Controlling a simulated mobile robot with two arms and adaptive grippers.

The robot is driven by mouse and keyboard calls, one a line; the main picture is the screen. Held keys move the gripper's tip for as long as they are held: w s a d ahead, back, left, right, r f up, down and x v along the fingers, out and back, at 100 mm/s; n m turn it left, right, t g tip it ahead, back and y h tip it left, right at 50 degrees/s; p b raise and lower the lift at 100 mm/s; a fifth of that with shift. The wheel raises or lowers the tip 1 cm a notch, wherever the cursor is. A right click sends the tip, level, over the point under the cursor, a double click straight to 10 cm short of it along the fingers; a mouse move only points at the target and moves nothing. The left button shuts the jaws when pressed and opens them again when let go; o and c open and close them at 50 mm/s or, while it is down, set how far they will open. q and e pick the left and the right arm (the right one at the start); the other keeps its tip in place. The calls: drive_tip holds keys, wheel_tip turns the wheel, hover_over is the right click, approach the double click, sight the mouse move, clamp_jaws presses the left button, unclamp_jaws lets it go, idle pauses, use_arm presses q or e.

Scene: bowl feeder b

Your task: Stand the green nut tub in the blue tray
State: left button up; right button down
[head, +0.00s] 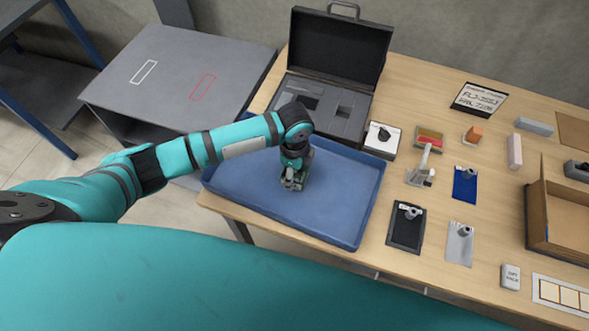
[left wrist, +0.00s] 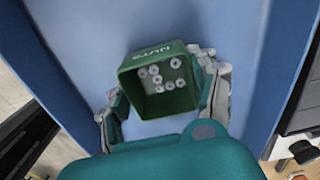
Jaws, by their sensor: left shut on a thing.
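The green nut tub (left wrist: 152,50) shows in the left wrist view with several pale nuts inside and lettering on its wall. My left gripper (left wrist: 165,100) has a finger on each side of the tub and is shut on it. In the head view my left gripper (head: 293,180) points down over the blue tray (head: 345,205), and the tub (head: 308,156) is mostly hidden behind it. The tub is upright within the tray's outline; whether its base touches the tray floor I cannot tell. The tray also fills the background of the left wrist view (left wrist: 75,30). My right gripper is out of view.
An open black case (head: 330,100) stands behind the tray. Right of the tray are a white box (head: 382,140), a grey stand (head: 422,172), a black mat (head: 406,228) and a cardboard box (head: 555,225). The tray floor around the tub is bare.

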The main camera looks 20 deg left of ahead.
use_arm(q)
drive_tip(key=shift+f, duration=0.1)
drive_tip(key=o, duration=1.3)
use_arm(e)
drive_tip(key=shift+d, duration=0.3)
use_arm(q)
wheel_tip(320, 180, up, 12)
drive_tip(key=shift+r+b, duration=0.15)
drive_tip(key=shift+b, duration=0.5)
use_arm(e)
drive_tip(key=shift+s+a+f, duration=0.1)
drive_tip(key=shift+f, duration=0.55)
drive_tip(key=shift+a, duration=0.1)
